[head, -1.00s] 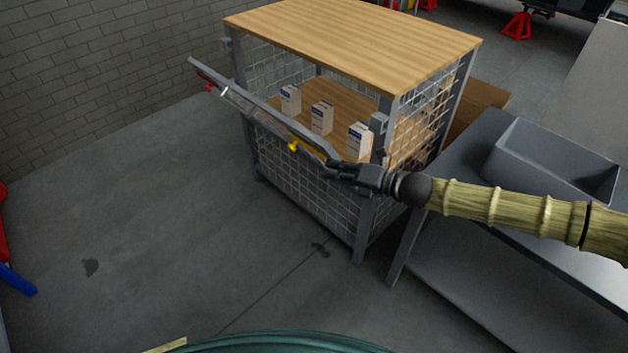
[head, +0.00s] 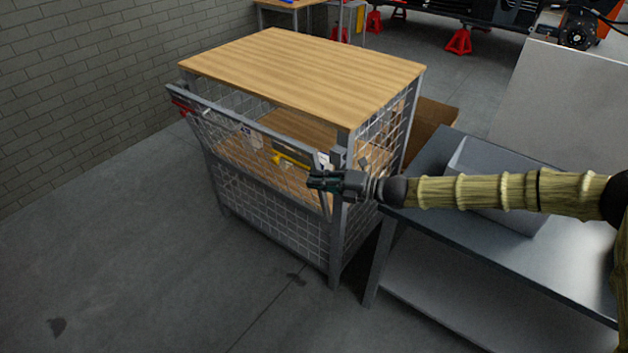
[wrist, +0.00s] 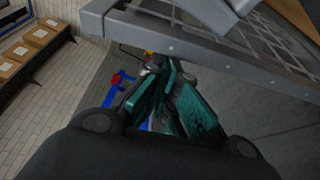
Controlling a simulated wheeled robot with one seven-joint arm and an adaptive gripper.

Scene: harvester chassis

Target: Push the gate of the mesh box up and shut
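The mesh box (head: 338,240) is a grey-framed wire cage with a wooden top. Its front gate (head: 250,125) is a grey-framed mesh panel, tilted outward at the top, with its upper bar a little out from the box. Contact is not clear.
White cartons (head: 252,136) stand inside the box, partly hidden by the gate. A metal table (head: 425,250) with a grey bin (head: 480,185) stands close on the right, under my arm. A brick wall (head: 90,90) is at left. The floor in front is clear.

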